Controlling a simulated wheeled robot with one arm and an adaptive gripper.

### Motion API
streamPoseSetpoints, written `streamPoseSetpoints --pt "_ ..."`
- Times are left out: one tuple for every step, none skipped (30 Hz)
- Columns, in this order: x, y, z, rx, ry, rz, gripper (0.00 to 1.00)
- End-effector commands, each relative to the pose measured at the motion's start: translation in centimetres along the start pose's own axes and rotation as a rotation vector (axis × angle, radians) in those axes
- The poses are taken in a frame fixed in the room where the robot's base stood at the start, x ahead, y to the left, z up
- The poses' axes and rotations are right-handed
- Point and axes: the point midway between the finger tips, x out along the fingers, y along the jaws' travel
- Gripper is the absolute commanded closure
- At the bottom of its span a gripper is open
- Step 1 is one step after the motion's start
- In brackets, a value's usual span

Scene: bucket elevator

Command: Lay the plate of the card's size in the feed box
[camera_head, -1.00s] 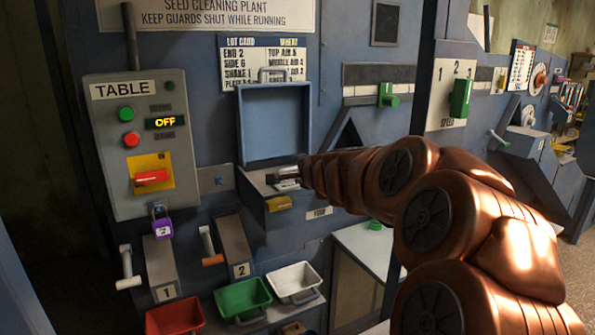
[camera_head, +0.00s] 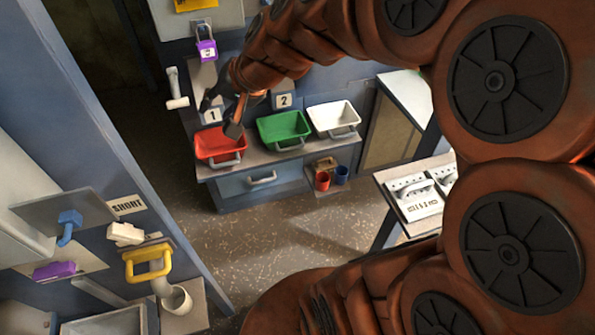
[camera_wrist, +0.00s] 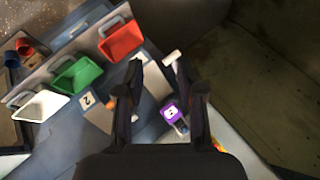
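White plates with handles and printed marks (camera_head: 418,200) lie on a pale stand at the right in the head view; a second one is partly hidden by my arm, and the print is too small to read surely. My gripper (camera_head: 220,113) hangs over the red bin, away from the plates. In the wrist view my gripper (camera_wrist: 158,72) has its two dark fingers spread apart with nothing between them. The feed box and the lot card are not visible now.
Red (camera_head: 220,146), green (camera_head: 284,130) and white (camera_head: 334,119) bins stand on a shelf below the numbered slides. A purple padlock (camera_head: 207,48) hangs above. A yellow handle (camera_head: 148,263) and a SHORT label (camera_head: 127,206) are at lower left. Speckled floor (camera_head: 270,235) is open.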

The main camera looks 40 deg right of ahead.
Motion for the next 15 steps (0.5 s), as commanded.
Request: streamPoseSetpoints --pt "0.2 0.5 4.2 -0.095 -0.098 0.05 0.62" --pt "0.2 1.3 6.6 -0.147 -0.161 0.087 0.62" --pt "0.0 2.6 9.5 -0.212 -0.237 0.139 0.62" --pt "-0.3 3.7 11.5 -0.259 -0.293 0.178 0.62" --pt "-0.8 4.9 13.2 -0.304 -0.344 0.218 0.62" --pt "-1.6 6.4 15.2 -0.357 -0.405 0.272 0.62" --pt "-2.2 7.7 16.5 -0.393 -0.448 0.312 0.62" --pt "-2.9 8.8 17.6 -0.425 -0.487 0.35 0.62" --pt "-3.8 10.3 18.7 -0.461 -0.534 0.397 0.62" --pt "-4.5 11.3 19.5 -0.484 -0.566 0.431 0.62" --pt "-5.0 12.2 20.0 -0.505 -0.59 0.461 0.62" --pt "-5.8 13.3 20.5 -0.526 -0.618 0.496 0.62" --pt "-6.3 13.9 20.8 -0.538 -0.636 0.517 0.62" --pt "-6.7 14.4 21.0 -0.549 -0.649 0.535 0.62" --pt "-7.1 14.8 21.2 -0.559 -0.661 0.551 0.62"
